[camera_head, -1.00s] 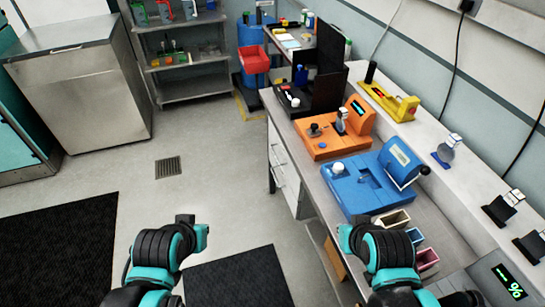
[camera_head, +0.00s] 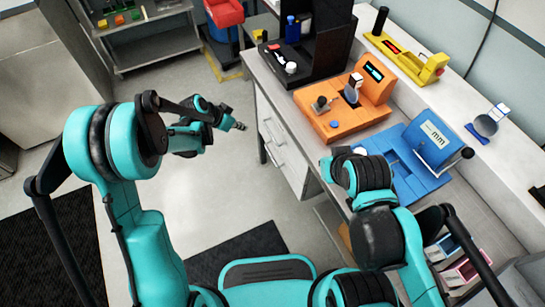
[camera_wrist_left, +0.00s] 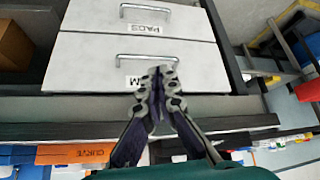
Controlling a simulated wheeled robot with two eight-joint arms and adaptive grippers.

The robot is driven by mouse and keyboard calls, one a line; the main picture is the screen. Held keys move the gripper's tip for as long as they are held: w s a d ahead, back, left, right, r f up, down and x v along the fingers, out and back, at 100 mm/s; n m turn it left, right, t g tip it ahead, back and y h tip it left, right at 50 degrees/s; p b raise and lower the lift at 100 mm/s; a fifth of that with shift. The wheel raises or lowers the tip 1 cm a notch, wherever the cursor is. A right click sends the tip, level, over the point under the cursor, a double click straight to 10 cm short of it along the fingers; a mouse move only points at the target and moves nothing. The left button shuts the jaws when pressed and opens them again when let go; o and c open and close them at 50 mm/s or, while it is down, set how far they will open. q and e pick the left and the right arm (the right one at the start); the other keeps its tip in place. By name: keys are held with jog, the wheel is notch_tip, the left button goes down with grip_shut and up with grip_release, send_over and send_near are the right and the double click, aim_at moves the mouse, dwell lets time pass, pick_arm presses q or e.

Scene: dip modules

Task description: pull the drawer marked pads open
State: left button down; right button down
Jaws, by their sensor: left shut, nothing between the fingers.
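The drawer marked pads (camera_wrist_left: 90,18) is a white front with a silver bar handle (camera_wrist_left: 145,9) and a small label, at the top of the left wrist view. It looks closed. Another white drawer (camera_wrist_left: 80,65) with its own handle and a partly covered label lies between it and the bench edge. My left gripper (camera_wrist_left: 158,72) is shut and empty, its fingertips overlapping that other drawer's front near its label. In the head view my left gripper (camera_head: 240,126) points right toward the white drawer unit (camera_head: 284,148), with floor seen between them.
The bench holds an orange module (camera_head: 345,108), a blue module (camera_head: 410,165) and a black stand (camera_head: 310,65). A red bin (camera_head: 224,12) stands beyond it. My right arm is over the bench's near part. Floor left of the drawers is clear.

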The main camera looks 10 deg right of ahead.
pick_arm(q)
notch_tip(320, 180, down, 10)
jog(key=w+d+m+h, duration=0.1)
jog(key=w+d+m, duration=0.1)
jog(key=d, duration=0.1)
jog(key=m+g+h+b, duration=0.1)
jog(key=m+b, duration=0.1)
send_near(270, 154)
jog(key=d+f+b, duration=0.1)
jog(key=d, duration=0.1)
jog(key=d+f+b, duration=0.1)
jog(key=d+f, duration=0.1)
jog(key=d+f+b, duration=0.1)
jog(key=d, duration=0.1)
jog(key=shift+w+f, duration=0.4)
jog(key=shift+b+x, duration=0.3)
jog(key=shift+x, duration=0.5)
jog(key=shift+s+r, duration=0.1)
